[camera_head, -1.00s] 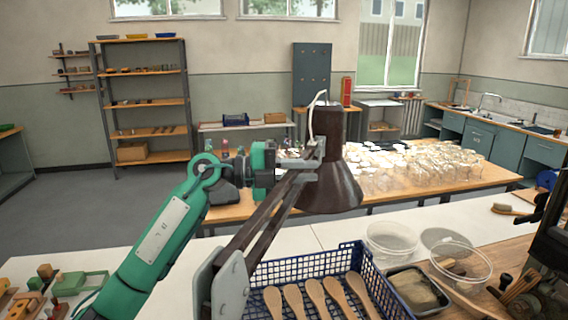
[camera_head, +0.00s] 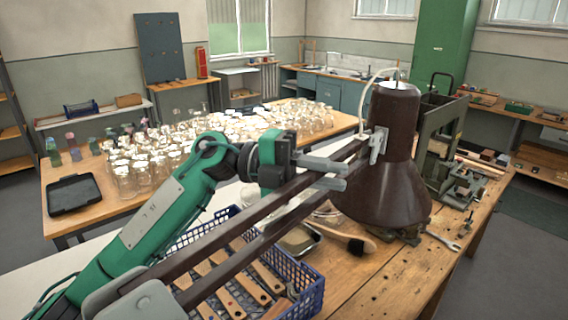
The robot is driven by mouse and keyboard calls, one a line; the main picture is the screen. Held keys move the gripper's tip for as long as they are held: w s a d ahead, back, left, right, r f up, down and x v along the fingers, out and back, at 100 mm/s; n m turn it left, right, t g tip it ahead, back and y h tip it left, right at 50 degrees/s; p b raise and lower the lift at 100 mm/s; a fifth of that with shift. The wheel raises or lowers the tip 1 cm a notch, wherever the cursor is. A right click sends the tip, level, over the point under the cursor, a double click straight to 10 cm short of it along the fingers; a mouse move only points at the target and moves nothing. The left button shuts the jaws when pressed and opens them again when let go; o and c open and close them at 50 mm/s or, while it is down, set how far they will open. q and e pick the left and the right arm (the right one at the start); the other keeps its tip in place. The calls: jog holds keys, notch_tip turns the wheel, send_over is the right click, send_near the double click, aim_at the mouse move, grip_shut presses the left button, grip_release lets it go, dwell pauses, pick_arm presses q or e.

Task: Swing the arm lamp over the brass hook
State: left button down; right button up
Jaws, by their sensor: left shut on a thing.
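The arm lamp has a dark brown conical shade (camera_head: 388,160) and two long brown arm bars (camera_head: 255,215) running from the lower left. The shade hangs over the wooden bench (camera_head: 400,275). My left gripper (camera_head: 335,175) is shut on the lamp near the shade's bracket, its two grey fingers close together there. I cannot make out the brass hook in this view. My right gripper is not in view.
A blue crate (camera_head: 312,290) with wooden brush handles stands below the lamp arm. A dark-bristled brush (camera_head: 350,241) and a wrench (camera_head: 443,240) lie on the bench. A green machine (camera_head: 440,150) stands right behind the shade.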

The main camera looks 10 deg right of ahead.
pick_arm(q)
jog(key=shift+m+g+y, duration=0.5)
jog(key=shift+m+g, duration=0.1)
jog(key=shift+g, duration=0.2)
jog(key=s+d, duration=0.2)
jog(key=s, duration=0.1)
jog(key=shift+s+d+f, duration=0.1)
jog(key=shift+s+d, duration=0.15)
jog(key=shift+s, duration=0.05)
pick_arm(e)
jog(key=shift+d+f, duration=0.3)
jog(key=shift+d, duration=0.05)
pick_arm(q)
jog(key=c, duration=1.4)
grip_release()
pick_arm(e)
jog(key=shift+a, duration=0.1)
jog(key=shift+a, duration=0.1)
pick_arm(q)
jog(key=shift+b+v, duration=2.4)
jog(key=shift+v, duration=4.55)
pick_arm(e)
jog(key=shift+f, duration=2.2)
